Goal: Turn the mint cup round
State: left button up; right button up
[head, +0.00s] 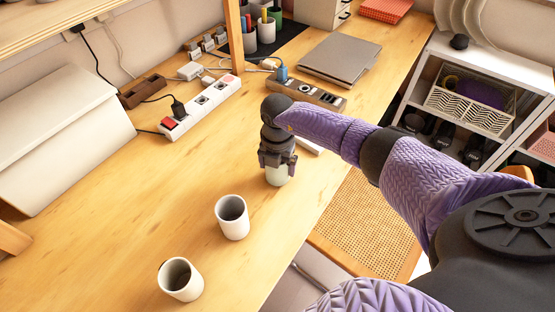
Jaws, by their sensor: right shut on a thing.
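The pale, slightly greenish mint cup (276,177) stands near the front edge of the wooden desk, and only its lower part shows. My right gripper (277,160) comes down over it from above and is shut on it. The fingers and wrist hide the cup's rim and upper part. Whether the cup touches the desk or hangs just above it I cannot tell. My left gripper is not in view.
Two off-white cups, one nearer the middle (232,222) and one at the front (182,284), stand upright to the left of the gripper. A white power strip (205,104), a dark socket strip (318,95) and a grey laptop (340,59) lie behind.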

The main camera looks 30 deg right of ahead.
dwell(0.3)
jog(key=shift+f, duration=0.2)
jog(key=o, duration=1.1)
notch_tip(320, 180, up, 10)
jog(key=p, duration=0.3)
jog(key=shift+s, duration=0.1)
